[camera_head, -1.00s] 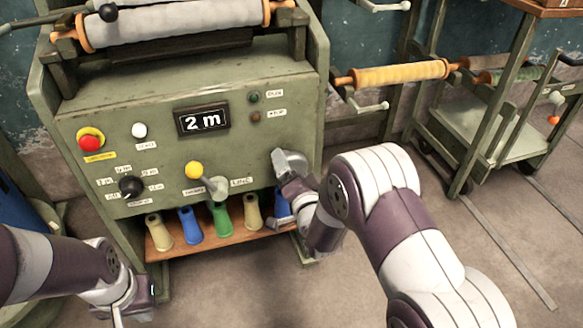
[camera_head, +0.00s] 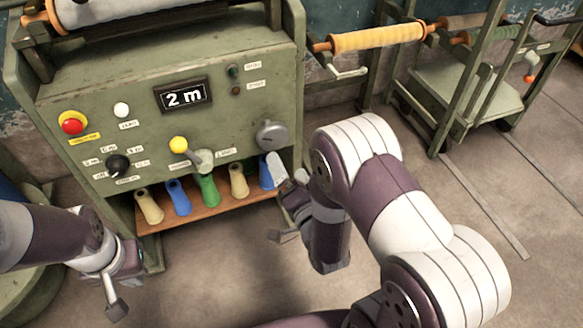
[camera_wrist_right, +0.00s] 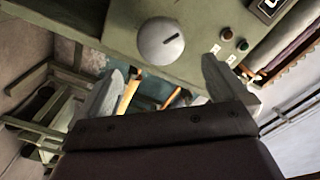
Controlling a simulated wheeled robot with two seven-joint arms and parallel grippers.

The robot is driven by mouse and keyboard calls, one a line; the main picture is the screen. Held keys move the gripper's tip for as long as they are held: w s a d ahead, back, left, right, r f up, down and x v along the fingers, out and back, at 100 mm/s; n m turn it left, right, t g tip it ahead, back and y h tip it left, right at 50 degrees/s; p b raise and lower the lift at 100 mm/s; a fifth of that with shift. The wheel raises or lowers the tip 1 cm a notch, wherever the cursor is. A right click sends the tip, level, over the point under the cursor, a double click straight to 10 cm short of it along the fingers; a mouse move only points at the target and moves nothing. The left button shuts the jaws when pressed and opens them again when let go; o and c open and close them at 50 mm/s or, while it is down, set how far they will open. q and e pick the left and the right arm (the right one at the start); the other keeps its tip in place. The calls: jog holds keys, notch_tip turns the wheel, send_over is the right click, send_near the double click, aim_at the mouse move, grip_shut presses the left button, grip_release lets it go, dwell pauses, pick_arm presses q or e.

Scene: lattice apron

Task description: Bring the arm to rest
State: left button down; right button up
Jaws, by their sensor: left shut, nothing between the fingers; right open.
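My right gripper (camera_head: 280,205) is in front of the lower right of the green machine (camera_head: 220,125), just below a round grey knob (camera_head: 271,134). In the right wrist view the right gripper (camera_wrist_right: 160,85) has its two fingers spread apart with nothing held. The grey knob (camera_wrist_right: 161,41) shows ahead of the fingers, apart from them. My left gripper (camera_head: 116,308) hangs at the lower left, beside the machine's base. It is shut and empty, and points down. The machine's display (camera_head: 183,95) reads 2 m.
A shelf (camera_head: 210,210) under the panel holds several spools in tan, blue and green. A wheeled cart (camera_head: 470,95) stands at the right. Floor is open in front.

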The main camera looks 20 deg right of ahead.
jog(key=shift+s, duration=0.8)
jog(key=s+f+n+g, duration=0.6)
jog(key=f+g, duration=0.5)
jog(key=s+d+r+n+g, duration=0.1)
jog(key=s+r+n+g, duration=0.4)
jog(key=s+r+g, duration=0.3)
notch_tip(320, 180, up, 42)
jog(key=w+t+p, duration=0.1)
jog(key=t+p, duration=0.1)
jog(key=p, duration=3.6)
jog(key=shift+w+d+m+h, duration=0.3)
jog(key=shift+w+d+m, duration=0.1)
jog(key=shift+d, duration=0.05)
